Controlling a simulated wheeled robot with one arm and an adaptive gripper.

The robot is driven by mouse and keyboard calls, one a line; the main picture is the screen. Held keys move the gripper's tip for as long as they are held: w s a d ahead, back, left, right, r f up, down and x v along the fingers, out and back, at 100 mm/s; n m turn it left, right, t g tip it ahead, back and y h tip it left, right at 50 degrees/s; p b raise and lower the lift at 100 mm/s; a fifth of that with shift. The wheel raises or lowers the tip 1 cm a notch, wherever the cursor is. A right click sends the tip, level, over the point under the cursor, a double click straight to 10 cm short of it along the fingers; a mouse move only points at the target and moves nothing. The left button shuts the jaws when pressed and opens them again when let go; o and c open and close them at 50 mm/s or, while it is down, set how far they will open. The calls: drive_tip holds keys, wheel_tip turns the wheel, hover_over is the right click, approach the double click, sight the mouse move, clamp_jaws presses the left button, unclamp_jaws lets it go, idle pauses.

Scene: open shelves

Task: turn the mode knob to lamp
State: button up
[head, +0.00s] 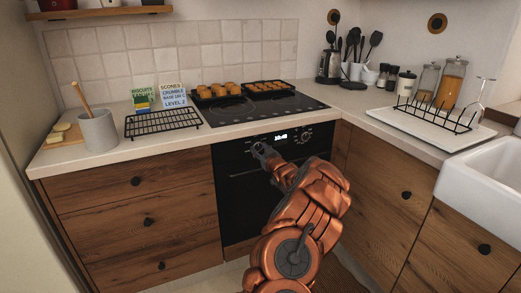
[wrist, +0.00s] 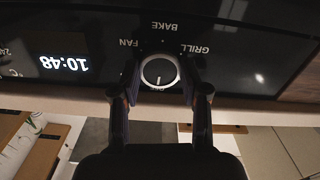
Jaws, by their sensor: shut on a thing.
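The mode knob (wrist: 159,72) is a round dark dial with a bright ring on the black oven panel. It shows in the wrist view, which is upside down. BAKE, FAN and GRILL are printed around it. Its light pointer mark faces the picture's bottom, toward a small, partly hidden label. I cannot read a LAMP label. My gripper (wrist: 158,84) is shut on the knob, one finger on each side. In the head view my gripper (head: 264,153) is at the left of the oven panel and hides the knob.
The oven display (head: 281,136) reads 10:48, with another knob (head: 307,135) to its right. Wooden drawers flank the oven.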

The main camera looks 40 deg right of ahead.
drive_tip(key=m+p, duration=0.4)
drive_tip(key=m, duration=0.1)
drive_tip(key=shift+s+r+m, duration=0.1)
drive_tip(key=shift+m, duration=0.3)
drive_tip(key=m+p, duration=0.3)
drive_tip(key=m, duration=0.2)
drive_tip(key=shift+m, duration=0.3)
drive_tip(key=o, duration=1.1)
drive_tip(key=shift+o, duration=0.2)
drive_tip(key=v, duration=1.2)
